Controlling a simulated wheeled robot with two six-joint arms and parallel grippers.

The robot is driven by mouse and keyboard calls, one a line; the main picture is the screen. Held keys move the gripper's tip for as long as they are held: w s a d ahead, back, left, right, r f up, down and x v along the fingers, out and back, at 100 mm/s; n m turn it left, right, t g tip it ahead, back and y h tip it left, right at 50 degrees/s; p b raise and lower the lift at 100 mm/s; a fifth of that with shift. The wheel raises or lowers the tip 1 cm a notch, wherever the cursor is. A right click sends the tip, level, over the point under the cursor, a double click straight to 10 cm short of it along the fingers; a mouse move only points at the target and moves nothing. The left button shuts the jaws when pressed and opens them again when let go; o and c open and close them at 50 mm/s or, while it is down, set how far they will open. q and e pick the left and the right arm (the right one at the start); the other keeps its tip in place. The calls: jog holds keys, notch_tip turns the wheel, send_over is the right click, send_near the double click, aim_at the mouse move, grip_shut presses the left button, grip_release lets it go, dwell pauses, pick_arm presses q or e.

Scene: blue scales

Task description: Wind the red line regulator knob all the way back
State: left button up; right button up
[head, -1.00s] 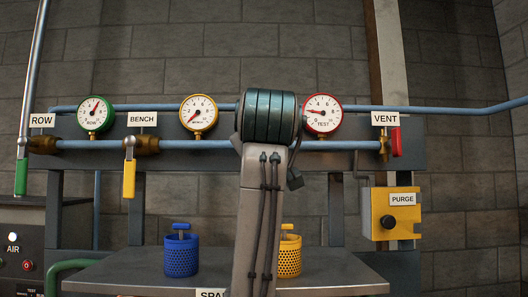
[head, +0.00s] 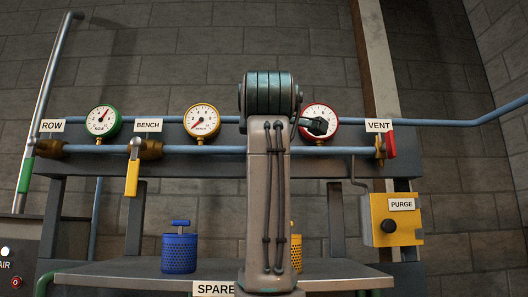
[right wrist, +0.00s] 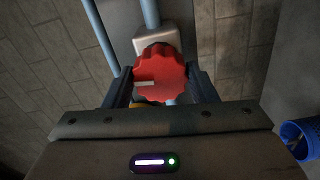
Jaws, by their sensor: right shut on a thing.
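The red knob (right wrist: 160,74), round with a scalloped edge and a pale mark on its face, sits between the two fingers of my right gripper (right wrist: 160,88) in the right wrist view. The gripper is shut on it. A pale metal fitting and a blue pipe show just beyond the knob. In the head view my right arm rises through the middle and hides the knob and the gripper. The red-rimmed TEST gauge (head: 313,112) is beside the arm, partly covered by a dark part. My left gripper is not in view.
A green ROW gauge (head: 103,121) and a yellow BENCH gauge (head: 202,120) hang left of my arm. A yellow-handled valve (head: 132,178), red VENT handle (head: 391,145) and yellow PURGE box (head: 384,231) stick out. A blue canister (head: 179,254) stands on the shelf.

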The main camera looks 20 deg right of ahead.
jog(key=shift+f+n+b, duration=0.1)
jog(key=shift+n+b, duration=0.4)
jog(key=shift+n, duration=0.2)
jog(key=o, duration=1)
jog(key=shift+w, duration=0.1)
jog(key=b+v, duration=0.5)
jog(key=v, duration=0.5)
jog(key=shift+s, duration=0.4)
